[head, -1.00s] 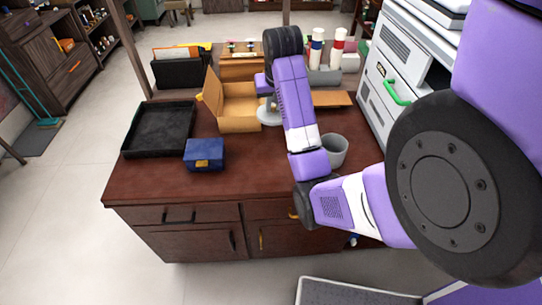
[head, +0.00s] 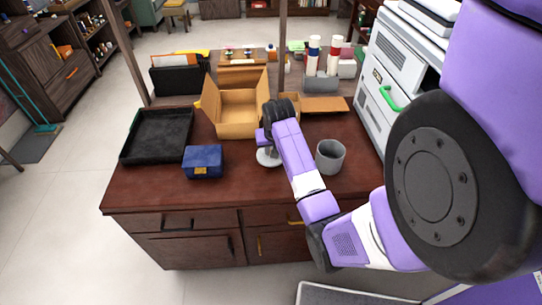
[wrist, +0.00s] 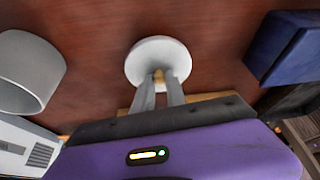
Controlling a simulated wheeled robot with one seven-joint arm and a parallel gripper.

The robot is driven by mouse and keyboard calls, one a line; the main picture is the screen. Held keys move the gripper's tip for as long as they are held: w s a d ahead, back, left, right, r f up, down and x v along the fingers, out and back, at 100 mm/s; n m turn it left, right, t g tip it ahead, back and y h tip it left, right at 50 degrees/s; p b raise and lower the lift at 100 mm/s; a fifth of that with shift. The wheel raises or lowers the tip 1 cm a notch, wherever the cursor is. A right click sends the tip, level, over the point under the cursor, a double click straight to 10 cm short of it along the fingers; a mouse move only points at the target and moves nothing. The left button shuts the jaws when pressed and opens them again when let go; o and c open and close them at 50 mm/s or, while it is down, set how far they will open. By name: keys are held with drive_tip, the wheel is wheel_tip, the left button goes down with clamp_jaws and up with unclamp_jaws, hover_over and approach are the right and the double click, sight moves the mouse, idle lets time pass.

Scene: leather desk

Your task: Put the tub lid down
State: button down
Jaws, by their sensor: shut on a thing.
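The tub lid (wrist: 158,52) is a pale, round disc with a small knob at its middle. In the wrist view my gripper (wrist: 158,80) has both fingers closed on that knob. In the head view the lid (head: 267,157) shows under my gripper, partly hidden by it, over the middle of the desk. I cannot tell whether it touches the desk top. The grey round tub (head: 330,157) stands open to the right of the lid, apart from it. The tub also shows at the left of the wrist view (wrist: 25,75).
A blue box (head: 203,162) and a black tray (head: 155,135) are left of the lid. An open cardboard box (head: 240,108) stands behind it. A grey cabinet (head: 388,85) rises at the right. The desk's front strip (head: 240,190) is bare.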

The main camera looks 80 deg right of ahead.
drive_tip(key=shift+f, duration=1.9)
drive_tip(key=shift+f, duration=0.15)
drive_tip(key=c, duration=1.4)
unclamp_jaws()
drive_tip(key=shift+o, duration=0.2)
